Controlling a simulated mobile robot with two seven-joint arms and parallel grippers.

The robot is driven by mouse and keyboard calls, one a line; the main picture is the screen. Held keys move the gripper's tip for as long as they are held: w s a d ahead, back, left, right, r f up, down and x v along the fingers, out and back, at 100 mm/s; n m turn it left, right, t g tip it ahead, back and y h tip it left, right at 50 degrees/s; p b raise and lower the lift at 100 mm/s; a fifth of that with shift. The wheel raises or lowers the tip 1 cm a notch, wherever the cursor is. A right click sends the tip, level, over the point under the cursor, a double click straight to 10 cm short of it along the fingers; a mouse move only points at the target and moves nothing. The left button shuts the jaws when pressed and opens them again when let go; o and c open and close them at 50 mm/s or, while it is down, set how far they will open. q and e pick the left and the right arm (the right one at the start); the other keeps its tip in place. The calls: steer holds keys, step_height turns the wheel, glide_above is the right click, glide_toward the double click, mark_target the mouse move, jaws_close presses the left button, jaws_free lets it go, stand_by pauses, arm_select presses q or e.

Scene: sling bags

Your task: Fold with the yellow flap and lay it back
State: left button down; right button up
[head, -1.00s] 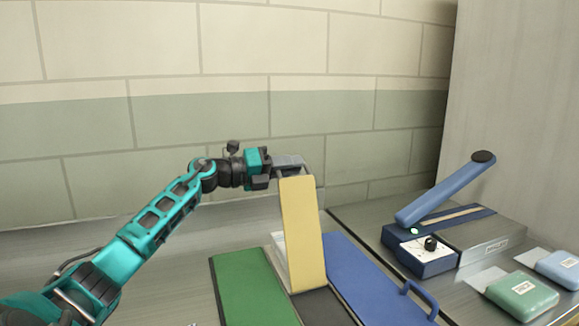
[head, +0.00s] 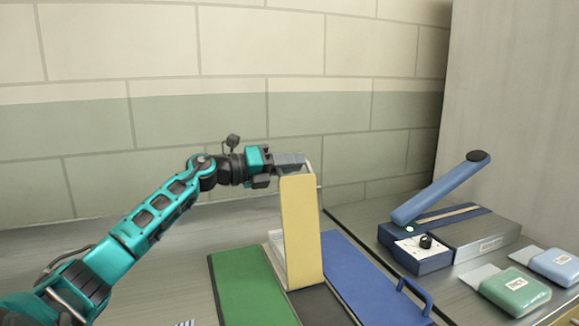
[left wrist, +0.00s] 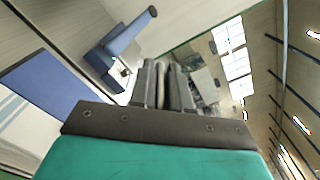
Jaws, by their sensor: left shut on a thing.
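The yellow flap (head: 301,232) stands nearly upright at the middle of the folding board, between the green panel (head: 247,287) on the left and the blue panel (head: 362,280) on the right. My left gripper (head: 303,162) is at the top of the flap, shut on its handle, a thin loop at the top edge. In the left wrist view the fingers (left wrist: 163,85) are closed together around a pale bar. A dark panel (head: 322,305) lies in front of the flap's base. Something whitish (head: 276,243) shows behind the flap, mostly hidden. My right gripper is out of view.
A blue sealer with a raised arm (head: 440,190) stands on the metal table at right. A green packet (head: 515,291) and a light blue packet (head: 553,266) lie at far right. A blue handle (head: 415,296) sticks up from the blue panel. The wall is close behind.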

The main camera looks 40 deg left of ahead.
arm_select(q)
steer(key=shift+a+f, duration=0.1)
steer(key=shift+a, duration=0.05)
steer(key=c, duration=1.2)
jaws_free()
steer(key=shift+o, duration=0.2)
steer(key=shift+s+a+f, duration=0.1)
steer(key=shift+s+a, duration=0.1)
steer(key=shift+s, duration=0.15)
steer(key=b+v, duration=0.2)
steer(key=v, duration=1)
steer(key=shift+b, duration=0.35)
